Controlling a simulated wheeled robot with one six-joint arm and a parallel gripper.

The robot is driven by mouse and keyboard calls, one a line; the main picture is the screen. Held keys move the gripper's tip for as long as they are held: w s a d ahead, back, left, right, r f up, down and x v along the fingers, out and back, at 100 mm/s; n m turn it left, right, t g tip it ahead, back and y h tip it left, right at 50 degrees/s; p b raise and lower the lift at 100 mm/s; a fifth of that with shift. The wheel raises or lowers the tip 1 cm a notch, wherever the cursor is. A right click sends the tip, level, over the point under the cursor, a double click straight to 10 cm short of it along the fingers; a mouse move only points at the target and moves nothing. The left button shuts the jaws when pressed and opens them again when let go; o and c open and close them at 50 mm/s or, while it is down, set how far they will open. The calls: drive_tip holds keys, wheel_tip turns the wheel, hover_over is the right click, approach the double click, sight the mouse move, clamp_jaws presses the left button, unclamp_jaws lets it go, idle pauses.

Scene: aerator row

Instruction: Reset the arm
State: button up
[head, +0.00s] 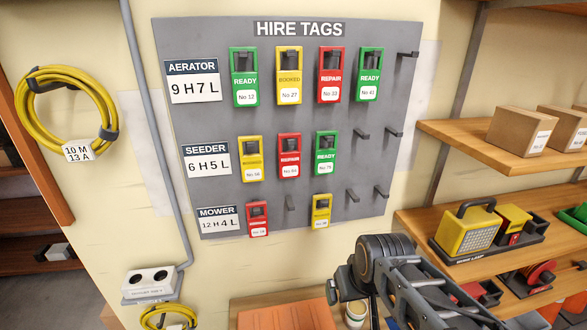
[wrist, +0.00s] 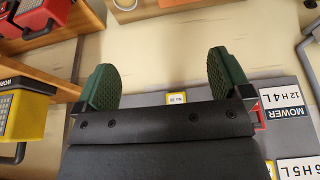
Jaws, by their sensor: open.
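My gripper (wrist: 165,72) is open in the wrist view, its two green pads wide apart with nothing between them. Plain cream wall shows beyond the pads. My arm (head: 400,285) rises at the lower right of the head view, in front of the bench and below the tag board; the jaws cannot be made out there. The grey Hire Tags board (head: 270,215) hangs on the wall. Its aerator row holds a green tag (head: 244,78), a yellow tag (head: 289,75), a red tag (head: 330,75) and another green tag (head: 369,75), with a bare peg (head: 408,54) at right.
The seeder and mower rows hold more tags and bare pegs. Wooden shelves at right carry cartons (head: 522,130) and a yellow work lamp (head: 468,230). An orange box (head: 286,316) sits on the bench below. A yellow cable coil (head: 66,105) hangs at left. A conduit (head: 148,130) runs beside the board.

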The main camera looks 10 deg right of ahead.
wheel_tip(320, 180, up, 23)
drive_tip(key=s+m+t+p, duration=0.1)
drive_tip(key=s+p, duration=0.1)
drive_tip(key=p, duration=1.5)
drive_tip(key=shift+s+d, duration=0.2)
drive_tip(key=shift+d, duration=0.15)
